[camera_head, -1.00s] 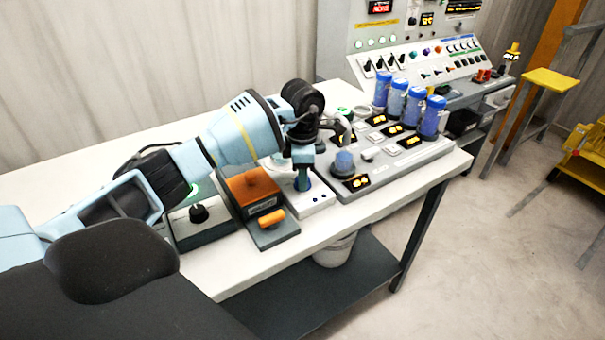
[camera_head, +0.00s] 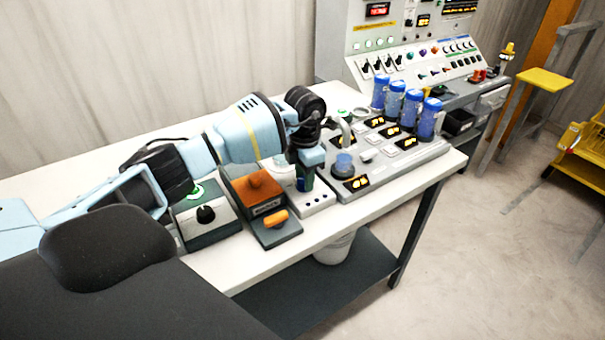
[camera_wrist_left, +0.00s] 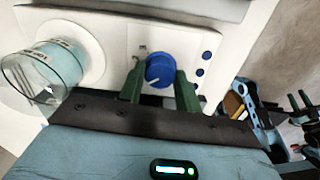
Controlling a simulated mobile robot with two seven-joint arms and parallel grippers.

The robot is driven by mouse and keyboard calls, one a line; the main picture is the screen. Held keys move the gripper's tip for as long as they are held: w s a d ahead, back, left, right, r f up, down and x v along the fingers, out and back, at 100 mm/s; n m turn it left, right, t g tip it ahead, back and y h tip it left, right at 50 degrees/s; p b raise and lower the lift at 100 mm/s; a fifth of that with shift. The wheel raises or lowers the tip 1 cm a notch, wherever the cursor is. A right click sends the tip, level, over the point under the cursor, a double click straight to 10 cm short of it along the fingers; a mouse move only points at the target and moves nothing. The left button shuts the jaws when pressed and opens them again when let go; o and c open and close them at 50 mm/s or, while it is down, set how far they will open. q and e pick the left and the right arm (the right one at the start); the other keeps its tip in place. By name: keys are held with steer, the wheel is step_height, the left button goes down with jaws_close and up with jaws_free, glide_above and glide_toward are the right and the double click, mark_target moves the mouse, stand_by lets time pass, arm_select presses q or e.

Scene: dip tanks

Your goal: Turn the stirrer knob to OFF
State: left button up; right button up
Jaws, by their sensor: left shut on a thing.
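The stirrer is a white unit (camera_wrist_left: 108,20) with a round blue knob (camera_wrist_left: 159,70) on its face, seen in the left wrist view. The knob carries a short white pointer line toward its lower-left side. My left gripper (camera_wrist_left: 160,88) has its two green fingers on either side of the knob, shut on it. In the head view my left gripper (camera_head: 304,178) is down at the stirrer's white base (camera_head: 318,199), and it hides the knob. A clear beaker (camera_wrist_left: 45,72) with a label stands on the stirrer's round plate, left of the knob.
Left of the stirrer sit an orange-topped unit (camera_head: 256,184) and a box with a black knob (camera_head: 206,214). To the right is a grey panel (camera_head: 400,167) with lit displays and several blue cylinders (camera_head: 411,104). The table's front edge is close.

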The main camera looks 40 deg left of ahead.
arm_select(q)
steer(key=shift+n, duration=0.5)
steer(key=o, duration=1)
steer(key=shift+c, duration=0.2)
steer(key=shift+r, duration=3.9)
